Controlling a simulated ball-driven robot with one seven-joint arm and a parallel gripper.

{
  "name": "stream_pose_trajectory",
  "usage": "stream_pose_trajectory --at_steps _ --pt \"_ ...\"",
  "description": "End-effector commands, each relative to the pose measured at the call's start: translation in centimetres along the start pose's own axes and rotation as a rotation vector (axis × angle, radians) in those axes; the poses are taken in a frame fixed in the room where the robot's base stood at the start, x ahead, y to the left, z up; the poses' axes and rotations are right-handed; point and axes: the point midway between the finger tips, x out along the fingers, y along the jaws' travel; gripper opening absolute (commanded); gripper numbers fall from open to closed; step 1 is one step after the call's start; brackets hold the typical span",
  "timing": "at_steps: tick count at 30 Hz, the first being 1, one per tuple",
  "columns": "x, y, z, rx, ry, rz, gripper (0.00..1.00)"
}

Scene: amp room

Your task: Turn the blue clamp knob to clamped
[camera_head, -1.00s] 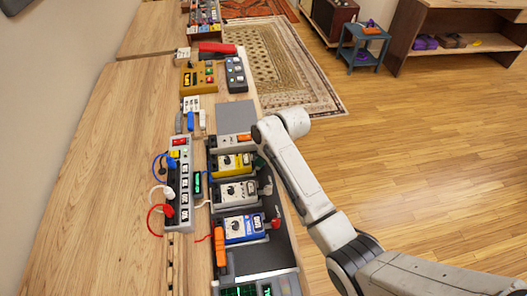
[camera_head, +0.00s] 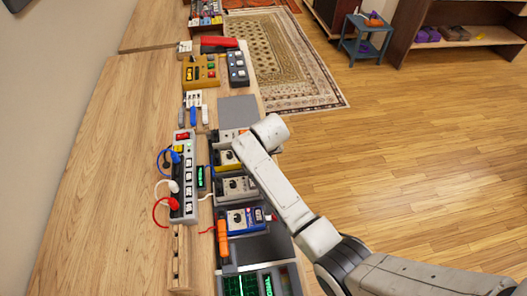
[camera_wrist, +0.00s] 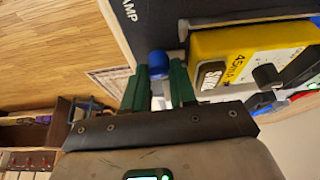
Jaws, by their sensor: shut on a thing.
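The blue clamp knob (camera_wrist: 158,62) shows in the wrist view as a rounded blue cap between the green fingers of my gripper (camera_wrist: 160,82). The fingers are shut on it from both sides. A yellow pedal (camera_wrist: 235,55) is just to the right of the fingers. White lettering, partly cut off and reading "AMP" (camera_wrist: 129,10), is on the dark surface at the top. In the head view my arm covers the knob and gripper, beside the yellow pedal (camera_head: 226,159). I cannot tell how far the knob is turned.
A grey pedal (camera_head: 236,187) and a blue pedal (camera_head: 244,221) sit in the same row. A power strip (camera_head: 184,175) with cables is to their left. Open wooden floor (camera_head: 400,150) lies to the right. A blue side table (camera_head: 364,38) stands farther back.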

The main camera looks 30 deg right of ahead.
Motion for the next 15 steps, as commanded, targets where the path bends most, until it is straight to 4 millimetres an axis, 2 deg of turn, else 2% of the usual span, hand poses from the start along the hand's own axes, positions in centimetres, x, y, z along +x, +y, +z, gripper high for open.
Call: stream_pose_trajectory --at_steps 15 --pt "-0.04 -0.04 -0.09 0.053 0.001 0.021 0.0"
